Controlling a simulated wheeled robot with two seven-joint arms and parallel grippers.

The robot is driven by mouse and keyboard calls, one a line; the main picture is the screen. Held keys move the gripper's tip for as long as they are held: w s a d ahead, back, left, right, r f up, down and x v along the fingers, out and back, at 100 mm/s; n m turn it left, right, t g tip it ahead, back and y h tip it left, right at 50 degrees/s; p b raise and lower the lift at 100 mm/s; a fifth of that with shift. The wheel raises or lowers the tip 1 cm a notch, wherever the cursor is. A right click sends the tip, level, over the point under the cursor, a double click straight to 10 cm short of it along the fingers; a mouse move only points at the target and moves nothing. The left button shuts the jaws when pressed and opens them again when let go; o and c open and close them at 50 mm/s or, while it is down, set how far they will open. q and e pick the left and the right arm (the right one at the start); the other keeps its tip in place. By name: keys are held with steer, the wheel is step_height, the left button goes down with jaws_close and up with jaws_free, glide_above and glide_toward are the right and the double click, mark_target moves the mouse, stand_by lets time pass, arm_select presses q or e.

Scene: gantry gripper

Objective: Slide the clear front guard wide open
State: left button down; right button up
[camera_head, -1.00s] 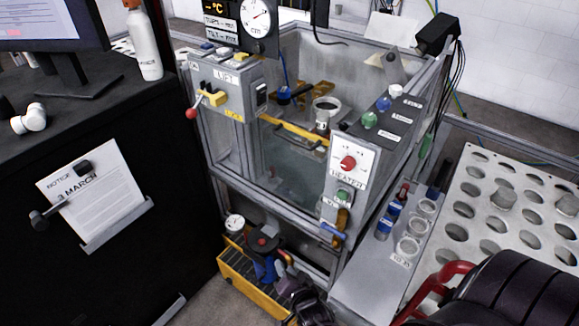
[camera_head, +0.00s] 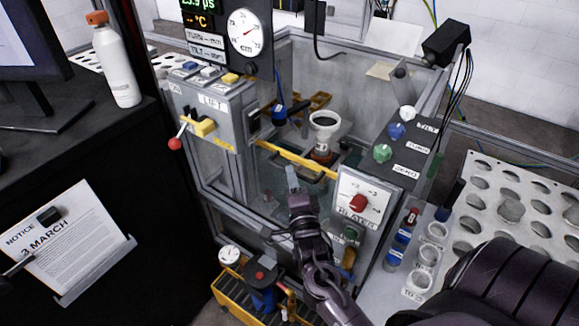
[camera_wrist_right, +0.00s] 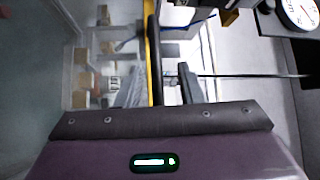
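The clear front guard (camera_head: 268,186) is a see-through panel in the front of the grey frame, with a yellow strip (camera_head: 290,158) along its top edge. My right gripper (camera_head: 291,178) is in front of the panel, just below the strip. In the right wrist view, the two fingers of the gripper (camera_wrist_right: 158,82) stand apart, with the guard's yellow and dark edge (camera_wrist_right: 152,50) running between them. Whether either finger touches it, I cannot tell. The left finger looks hazy, near the clear panel. My left gripper is not in view.
The lift box (camera_head: 215,115) with a red-knobbed lever (camera_head: 175,144) stands left of the opening. The heater panel (camera_head: 358,205) stands close on the right. A cup-like part (camera_head: 323,122) is inside the enclosure. A yellow crate (camera_head: 245,298) sits below.

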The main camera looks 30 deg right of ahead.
steer(key=x, duration=0.3)
steer(key=shift+f, duration=0.2)
steer(key=shift+w+d, duration=0.1)
steer(key=shift+w, duration=0.1)
steer(key=shift+c, duration=0.5)
steer(key=c, duration=0.5)
jaws_close()
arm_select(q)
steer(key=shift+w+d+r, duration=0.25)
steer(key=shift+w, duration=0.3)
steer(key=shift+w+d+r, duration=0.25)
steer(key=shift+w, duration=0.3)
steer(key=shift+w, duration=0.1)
